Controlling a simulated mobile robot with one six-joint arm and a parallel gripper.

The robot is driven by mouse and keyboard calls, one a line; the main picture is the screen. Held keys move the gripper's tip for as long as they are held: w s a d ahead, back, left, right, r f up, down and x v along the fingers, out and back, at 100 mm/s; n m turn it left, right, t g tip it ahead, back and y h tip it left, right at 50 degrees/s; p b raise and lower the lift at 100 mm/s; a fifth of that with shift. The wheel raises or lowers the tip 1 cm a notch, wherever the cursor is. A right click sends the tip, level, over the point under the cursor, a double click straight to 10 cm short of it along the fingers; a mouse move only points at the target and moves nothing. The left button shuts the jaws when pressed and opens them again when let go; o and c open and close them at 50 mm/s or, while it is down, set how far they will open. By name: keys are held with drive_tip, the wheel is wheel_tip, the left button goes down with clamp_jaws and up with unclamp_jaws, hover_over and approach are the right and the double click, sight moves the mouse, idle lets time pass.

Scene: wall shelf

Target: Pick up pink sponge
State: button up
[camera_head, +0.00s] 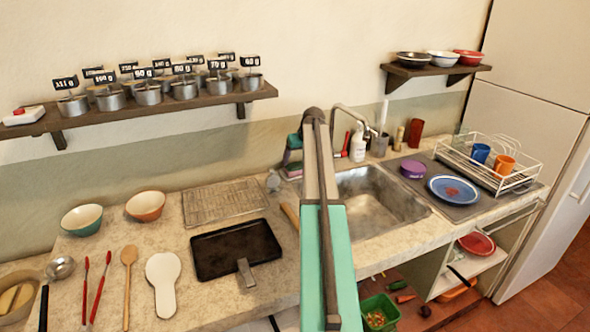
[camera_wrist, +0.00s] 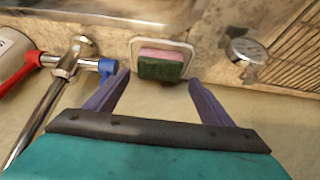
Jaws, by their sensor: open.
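The pink sponge (camera_wrist: 162,55) shows in the wrist view, with a pink layer and a dark green layer. It sits in a small pale square holder (camera_wrist: 176,43) beside the sink. My gripper (camera_wrist: 159,78) is open, with one purple finger on each side of the sponge's near green face. The fingertips appear apart from the sponge, and nothing is held. How far the sponge lies beyond the fingertips is hard to tell.
The sink (camera_head: 370,205) lies beside the holder. The metal faucet (camera_wrist: 40,120) and a red-handled item (camera_wrist: 15,75) are close on the left in the wrist view. A small round metal item (camera_wrist: 246,52) and a wire rack (camera_wrist: 291,55) are on the right.

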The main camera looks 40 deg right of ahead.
sight(296, 166)
drive_tip(key=shift+f, duration=0.1)
idle(0.3)
drive_tip(key=shift+p+x, duration=1)
drive_tip(key=shift+x, duration=1.6)
drive_tip(key=c, duration=0.8)
